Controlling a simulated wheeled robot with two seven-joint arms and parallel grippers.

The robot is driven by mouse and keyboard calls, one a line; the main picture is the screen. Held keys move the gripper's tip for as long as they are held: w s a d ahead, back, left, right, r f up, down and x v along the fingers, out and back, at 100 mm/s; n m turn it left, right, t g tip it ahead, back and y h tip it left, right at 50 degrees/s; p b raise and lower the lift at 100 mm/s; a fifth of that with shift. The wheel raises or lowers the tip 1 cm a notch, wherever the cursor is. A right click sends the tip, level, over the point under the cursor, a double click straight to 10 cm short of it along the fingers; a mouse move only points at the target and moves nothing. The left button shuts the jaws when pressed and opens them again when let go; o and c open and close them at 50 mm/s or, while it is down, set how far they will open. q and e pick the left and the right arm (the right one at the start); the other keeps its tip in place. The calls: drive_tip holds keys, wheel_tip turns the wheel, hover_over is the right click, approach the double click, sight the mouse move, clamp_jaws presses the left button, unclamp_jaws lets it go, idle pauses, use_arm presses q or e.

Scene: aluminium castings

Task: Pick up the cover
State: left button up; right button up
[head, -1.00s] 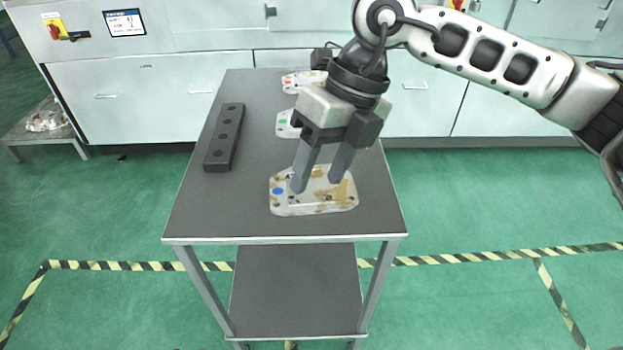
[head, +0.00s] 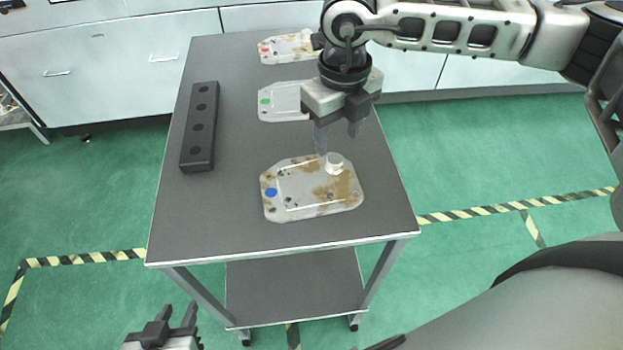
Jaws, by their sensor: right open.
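Three cast aluminium covers lie in a row on the grey cart top. The nearest cover (head: 300,203) has a blue dot, brown stains and a raised round boss. The middle cover (head: 280,101) has a green dot and is partly hidden by my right gripper. The far cover (head: 283,48) has a red dot and is partly hidden by my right arm. My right gripper (head: 338,146) is open and empty, fingers down, at the back edge of the blue-dot cover. Its exact height is hard to tell. My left gripper (head: 177,316) is open and empty at the lower left, in front of the cart.
A black block with several round holes (head: 188,150) lies along the left side of the cart top (head: 210,220). The front left of the top is clear. Pale cabinets (head: 110,60) stand behind; a lower shelf (head: 295,285) is empty.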

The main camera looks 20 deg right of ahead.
sight(336, 160)
drive_tip(key=shift+s+f+p, duration=0.1)
drive_tip(key=shift+f+p, duration=0.55)
drive_tip(key=shift+f, duration=2.2)
drive_tip(key=shift+r, duration=0.1)
clamp_jaws()
